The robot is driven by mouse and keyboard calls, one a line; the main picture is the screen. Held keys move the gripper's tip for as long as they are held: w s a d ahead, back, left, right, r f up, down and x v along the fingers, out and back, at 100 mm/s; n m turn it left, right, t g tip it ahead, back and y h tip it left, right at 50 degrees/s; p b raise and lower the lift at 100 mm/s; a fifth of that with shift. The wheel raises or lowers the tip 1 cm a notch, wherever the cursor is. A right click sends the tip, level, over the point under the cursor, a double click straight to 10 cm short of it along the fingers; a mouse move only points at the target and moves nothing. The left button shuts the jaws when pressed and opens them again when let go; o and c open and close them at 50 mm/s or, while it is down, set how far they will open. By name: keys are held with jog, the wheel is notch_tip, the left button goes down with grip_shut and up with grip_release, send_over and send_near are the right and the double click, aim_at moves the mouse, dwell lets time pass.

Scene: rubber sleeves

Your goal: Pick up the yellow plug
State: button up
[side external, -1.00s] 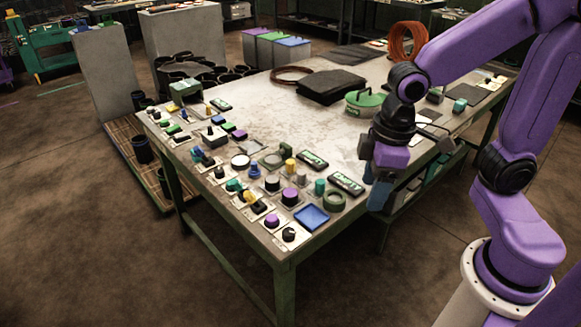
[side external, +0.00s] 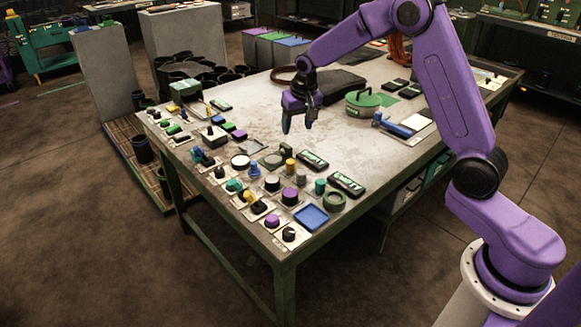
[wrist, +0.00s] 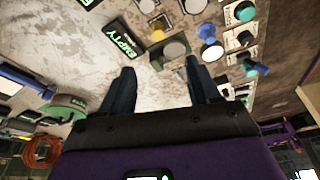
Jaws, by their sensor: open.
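The yellow plug (side external: 290,165) is a small upright yellow cylinder among the plugs and knobs on the near part of the table. It also shows in the wrist view (wrist: 158,35), beyond my fingertips. A second, smaller yellow piece (side external: 249,196) lies farther toward the front edge in the side view. My gripper (side external: 298,124) hangs above the bare tabletop behind the yellow plug, apart from it. In the wrist view its two dark fingers (wrist: 160,78) are spread with nothing between them.
Two black EMPTY boxes (side external: 314,161) (side external: 347,184) lie right of the yellow plug. A blue plug (side external: 254,169), a purple-topped knob (side external: 290,195) and a blue tray (side external: 311,217) are nearby. A green round lidded thing (side external: 371,103) stands farther back. The table's middle is bare.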

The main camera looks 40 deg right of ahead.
jog(key=w+d, duration=0.1)
send_over(291, 161)
jog(key=s, duration=0.2)
notch_tip(291, 161, down, 12)
jog(key=shift+m, duration=0.3)
jog(key=shift+a+x, duration=0.2)
jog(key=shift+x, duration=1.2)
jog(key=shift+a+x, duration=0.25)
jog(key=shift+x, duration=1.1)
jog(key=shift+w, duration=0.1)
jog(key=c, duration=1.1)
